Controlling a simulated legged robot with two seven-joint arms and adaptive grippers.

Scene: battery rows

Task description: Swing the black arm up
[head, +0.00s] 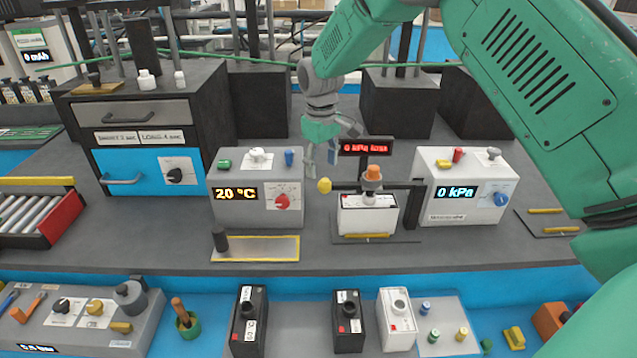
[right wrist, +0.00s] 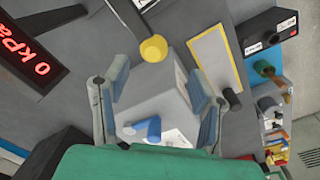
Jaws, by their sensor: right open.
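The black arm (head: 345,186) lies about level across the front of the small station with the red display, above a white battery (head: 368,215). A yellow knob (head: 324,185) is on its left end. In the right wrist view the knob (right wrist: 153,48) shows just beyond the fingertips, and part of the black arm (right wrist: 126,20) runs up from it. My right gripper (head: 321,160) is open and empty, pointing down just above the knob, apart from it. In the right wrist view its two fingers (right wrist: 158,82) stand wide apart. My left gripper is not in view.
A grey box reading 20 °C (head: 238,210) stands left of the station, and a white box reading 0 kPa (head: 455,208) stands right. The red display (head: 367,147) is close behind the arm.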

